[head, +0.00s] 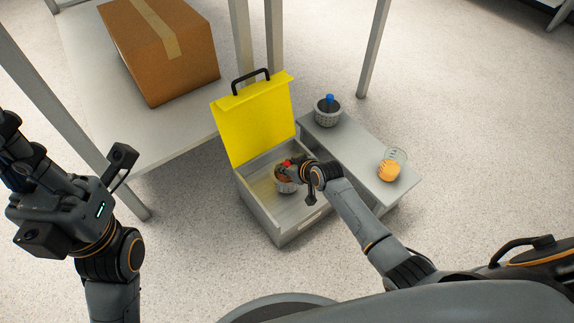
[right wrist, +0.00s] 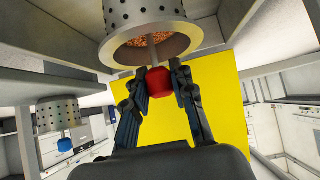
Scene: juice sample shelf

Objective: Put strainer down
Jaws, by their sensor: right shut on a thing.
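A metal strainer (head: 286,185) with a red knob (head: 287,162) is inside the open grey case (head: 262,223). My right gripper (head: 289,167) is at its top, over the case. In the right wrist view the red knob (right wrist: 159,82) sits between the two fingers (right wrist: 160,90), which are shut on it. The perforated strainer (right wrist: 150,35) shows behind it, with brown grainy contents. I cannot tell whether the strainer touches the case floor. My left gripper (head: 15,150) is at the left edge, away from the case; its fingertips are unclear.
The case's yellow lid (head: 255,118) stands open at the back. A second strainer with a blue knob (head: 329,99) stands on the grey shelf (head: 350,147) to the right. An orange item (head: 388,170) and a clear container are near its front end. A cardboard box (head: 165,55) is on the table.

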